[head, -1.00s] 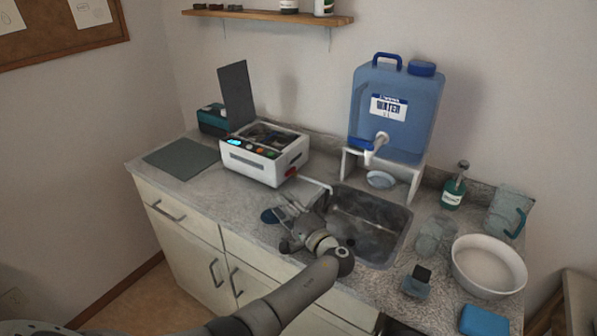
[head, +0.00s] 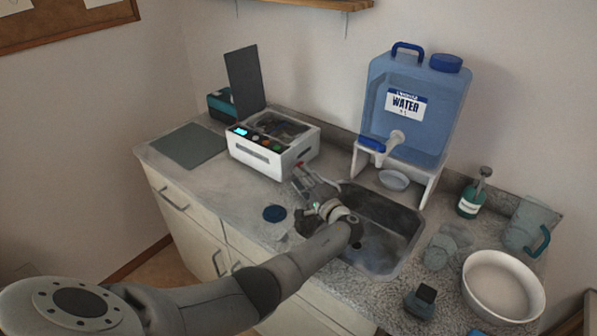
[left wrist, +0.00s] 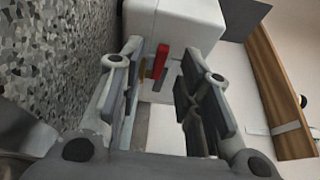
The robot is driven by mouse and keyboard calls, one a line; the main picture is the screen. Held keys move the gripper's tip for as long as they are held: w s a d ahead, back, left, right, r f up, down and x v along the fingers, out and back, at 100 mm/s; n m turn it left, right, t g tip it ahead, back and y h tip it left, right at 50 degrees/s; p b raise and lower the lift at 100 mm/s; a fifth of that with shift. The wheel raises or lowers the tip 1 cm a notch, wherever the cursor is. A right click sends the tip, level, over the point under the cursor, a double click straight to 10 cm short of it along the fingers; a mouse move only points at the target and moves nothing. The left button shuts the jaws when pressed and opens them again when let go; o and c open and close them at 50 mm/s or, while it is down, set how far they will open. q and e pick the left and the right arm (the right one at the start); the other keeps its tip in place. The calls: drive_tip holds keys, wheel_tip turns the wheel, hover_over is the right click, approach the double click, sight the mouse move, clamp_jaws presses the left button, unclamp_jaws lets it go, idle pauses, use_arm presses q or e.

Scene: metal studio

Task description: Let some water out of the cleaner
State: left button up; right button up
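The cleaner (head: 258,155) is a white box with a lit front panel and its dark lid raised, on the counter left of the sink. A red valve lever (head: 299,164) is on its right side. In the left wrist view the red lever (left wrist: 162,60) stands upright near a brass-coloured part, against the white body (left wrist: 185,20). My left gripper (head: 308,182) is beside that side of the cleaner. In the left wrist view my left gripper (left wrist: 164,68) is open, its fingertips on either side of the lever with gaps showing. The drain pipe is mostly hidden by the gripper. My right gripper is out of view.
The metal sink (head: 400,222) lies right of the cleaner. A blue water tank (head: 418,115) stands on a white stand behind it, with a small bowl (head: 394,180) below its tap. A dark blue disc (head: 274,213) lies on the counter. A white basin (head: 533,300) is at right.

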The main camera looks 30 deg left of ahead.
use_arm(q)
drive_tip(key=shift+x, duration=1.35)
drive_tip(key=shift+a, duration=0.1)
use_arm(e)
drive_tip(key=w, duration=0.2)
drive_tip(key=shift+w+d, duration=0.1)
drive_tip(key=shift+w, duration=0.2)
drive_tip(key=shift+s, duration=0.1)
use_arm(q)
drive_tip(key=shift+c, duration=0.2)
clamp_jaws()
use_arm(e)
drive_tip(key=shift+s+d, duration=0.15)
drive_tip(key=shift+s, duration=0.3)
